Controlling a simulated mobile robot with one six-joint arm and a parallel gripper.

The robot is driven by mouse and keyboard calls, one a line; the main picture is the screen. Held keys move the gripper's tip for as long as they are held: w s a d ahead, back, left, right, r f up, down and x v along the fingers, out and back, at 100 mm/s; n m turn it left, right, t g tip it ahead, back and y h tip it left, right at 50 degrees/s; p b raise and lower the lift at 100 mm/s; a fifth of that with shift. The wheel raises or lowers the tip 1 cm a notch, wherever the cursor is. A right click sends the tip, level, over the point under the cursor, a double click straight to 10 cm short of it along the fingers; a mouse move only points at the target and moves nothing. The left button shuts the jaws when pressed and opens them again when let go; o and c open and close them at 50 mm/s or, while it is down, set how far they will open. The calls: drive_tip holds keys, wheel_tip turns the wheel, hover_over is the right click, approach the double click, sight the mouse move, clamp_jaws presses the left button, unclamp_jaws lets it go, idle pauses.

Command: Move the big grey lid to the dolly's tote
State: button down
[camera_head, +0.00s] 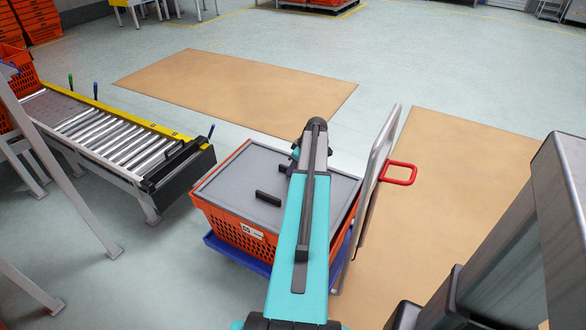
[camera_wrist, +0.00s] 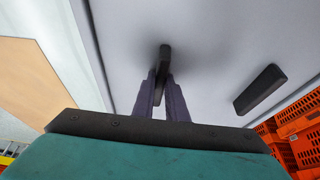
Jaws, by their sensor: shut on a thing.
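The big grey lid (camera_head: 235,185) lies over the orange tote (camera_head: 225,222) on the blue dolly (camera_head: 232,253). It looks roughly level and nearly lined up with the rim; I cannot tell whether it rests on it or hangs just above. An orange strip of rim shows along its left and back edges. In the wrist view the lid (camera_wrist: 215,45) fills most of the picture. My gripper (camera_wrist: 165,82) is shut on one black handle (camera_wrist: 165,58) of the lid. A second black handle (camera_wrist: 260,89) is free.
The dolly's grey upright frame (camera_head: 372,165) with a red handle (camera_head: 400,172) stands close by the lid's right side. A roller conveyor (camera_head: 110,135) is at the left. Tan floor mats (camera_head: 235,90) lie beyond, with open floor around them.

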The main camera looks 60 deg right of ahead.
drive_tip(key=shift+f, duration=0.15)
drive_tip(key=c, duration=1.7)
unclamp_jaws()
drive_tip(key=p+v, duration=0.1)
drive_tip(key=v, duration=1.2)
drive_tip(key=shift+s+r, duration=0.1)
drive_tip(key=shift+r, duration=0.25)
